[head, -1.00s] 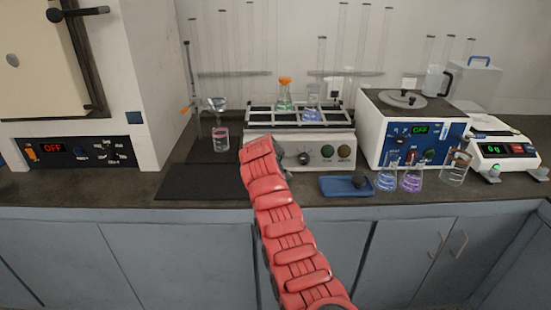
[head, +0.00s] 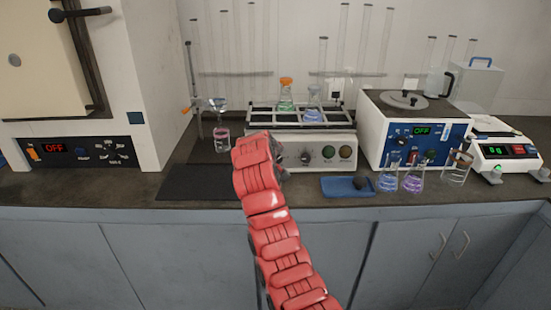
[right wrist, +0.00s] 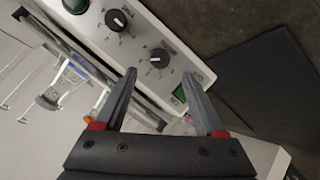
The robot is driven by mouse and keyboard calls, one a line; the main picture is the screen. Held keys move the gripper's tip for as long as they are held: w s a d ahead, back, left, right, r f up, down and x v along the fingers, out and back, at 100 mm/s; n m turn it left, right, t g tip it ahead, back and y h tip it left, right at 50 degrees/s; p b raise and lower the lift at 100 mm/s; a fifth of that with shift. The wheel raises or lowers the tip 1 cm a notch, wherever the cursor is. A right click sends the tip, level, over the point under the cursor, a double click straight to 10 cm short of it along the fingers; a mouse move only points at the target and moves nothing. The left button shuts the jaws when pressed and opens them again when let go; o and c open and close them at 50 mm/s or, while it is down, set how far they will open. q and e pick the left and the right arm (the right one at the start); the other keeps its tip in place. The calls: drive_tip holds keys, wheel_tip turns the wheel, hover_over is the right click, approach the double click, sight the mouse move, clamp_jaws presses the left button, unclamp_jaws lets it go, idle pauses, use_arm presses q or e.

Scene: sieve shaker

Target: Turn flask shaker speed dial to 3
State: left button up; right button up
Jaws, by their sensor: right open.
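The flask shaker (head: 262,146) stands on the bench with flasks in its top rack. In the head view one black dial (head: 305,158) shows on its front; my red right arm covers the panel to its left. The right wrist view shows two black dials with white marks, an upper one (right wrist: 117,18) beside a green button and a lower one (right wrist: 158,58) nearer a lit green switch (right wrist: 180,95). My right gripper (right wrist: 159,75) is open and empty, its fingertips on either side of the lower dial in the picture. Contact cannot be told. The dial labels are unreadable. My left gripper is out of view.
A dark mat (head: 195,183) lies to the left. A stand with a beaker (head: 221,138) is left of the shaker.

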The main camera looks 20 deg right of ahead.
drive_tip(key=v, duration=1.1)
